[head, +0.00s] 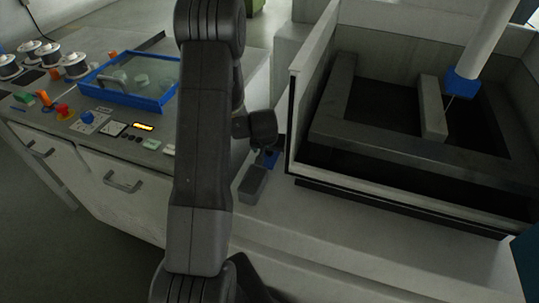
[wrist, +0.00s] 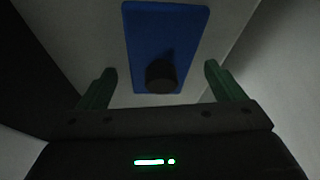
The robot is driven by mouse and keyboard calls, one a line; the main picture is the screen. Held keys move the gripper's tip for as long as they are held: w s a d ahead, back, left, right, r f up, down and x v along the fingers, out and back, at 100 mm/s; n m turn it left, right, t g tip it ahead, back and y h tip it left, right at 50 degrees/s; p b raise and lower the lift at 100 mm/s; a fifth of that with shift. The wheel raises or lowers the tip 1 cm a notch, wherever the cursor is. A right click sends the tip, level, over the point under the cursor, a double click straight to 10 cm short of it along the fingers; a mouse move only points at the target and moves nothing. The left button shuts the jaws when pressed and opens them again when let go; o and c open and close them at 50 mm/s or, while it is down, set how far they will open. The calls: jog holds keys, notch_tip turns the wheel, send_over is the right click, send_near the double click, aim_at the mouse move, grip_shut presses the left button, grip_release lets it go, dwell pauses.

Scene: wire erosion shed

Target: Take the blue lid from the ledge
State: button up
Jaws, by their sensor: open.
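The blue lid (wrist: 180,30) is a flat blue rectangle with a dark round knob (wrist: 161,76), lying on a pale surface in the wrist view. My gripper (wrist: 159,67) is open, with one green finger on each side of the knob and nothing held. The knob appears between the fingers, but I cannot tell how far the fingertips are from it. In the head view my arm hides most of the spot. A small blue patch, probably the lid (head: 269,158), shows on the ledge (head: 290,215) just below my wrist.
A grey open box (head: 252,184) stands on the ledge close to the lid. The walled machine tank (head: 390,188) rises directly to the right. A blue-framed tray (head: 152,104) and spools sit on the left bench. The front of the ledge is clear.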

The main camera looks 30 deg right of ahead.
jog(key=c, duration=1.1)
